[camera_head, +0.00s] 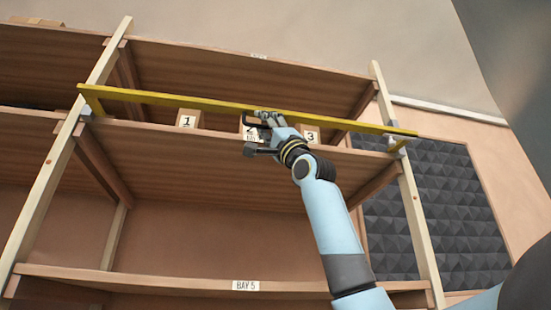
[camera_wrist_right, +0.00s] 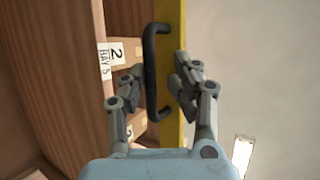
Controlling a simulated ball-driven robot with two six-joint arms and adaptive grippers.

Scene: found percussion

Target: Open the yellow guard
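The yellow guard (camera_head: 180,99) is a long bar across the front of the upper shelf, reaching from the left post to the right post. It also shows in the right wrist view (camera_wrist_right: 173,30), with a black handle (camera_wrist_right: 151,75) on it. My right gripper (camera_head: 258,132) is at the middle of the bar. In the right wrist view its fingers (camera_wrist_right: 158,75) are spread, one on each side of the handle. A gap shows beside the handle, and contact with it cannot be told. My left gripper is not in view.
Boxes labelled 1 (camera_head: 188,121), 2 (camera_head: 248,134) and 3 (camera_head: 311,136) stand on the shelf behind the guard. A wooden post (camera_head: 40,190) stands left and another post (camera_head: 415,205) right. The lower shelf (camera_head: 180,278), labelled BAY 5, looks empty. Dark foam panels (camera_head: 440,220) are on the right wall.

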